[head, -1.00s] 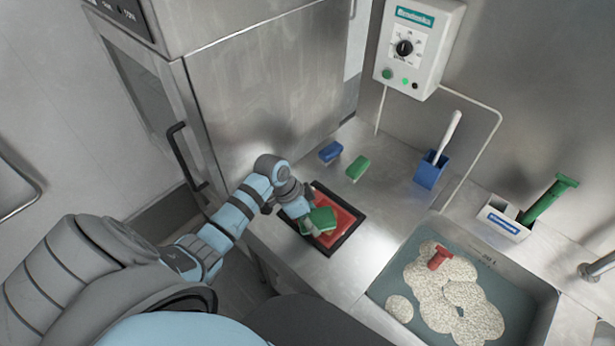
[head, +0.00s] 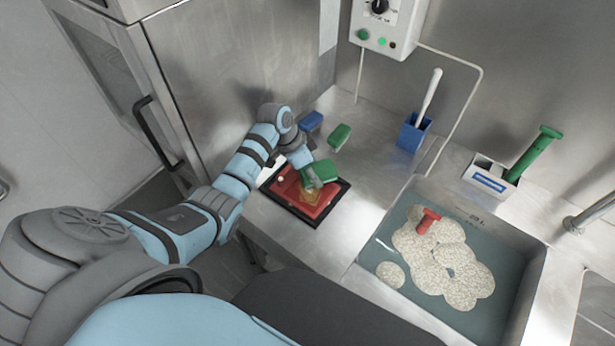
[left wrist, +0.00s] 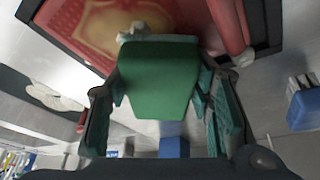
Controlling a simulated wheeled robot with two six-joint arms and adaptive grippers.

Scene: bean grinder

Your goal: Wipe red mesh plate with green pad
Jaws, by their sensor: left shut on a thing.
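The red mesh plate (head: 288,188) lies in a black frame on the steel counter; its red surface also fills the top of the left wrist view (left wrist: 70,22). A yellowish-brown patch shows on it. My left gripper (head: 308,168) is shut on a green pad (head: 322,172) over the plate's far right part. In the left wrist view the pad (left wrist: 158,82) sits between the fingers. I cannot tell whether the pad touches the plate. My right gripper is not in view.
A second green pad (head: 340,137) and a blue pad (head: 311,121) lie behind the plate. A blue holder (head: 413,134) with a white handle stands farther right. A sink (head: 535,290) with foamy water and a red-handled tool (head: 428,219) is at the right front.

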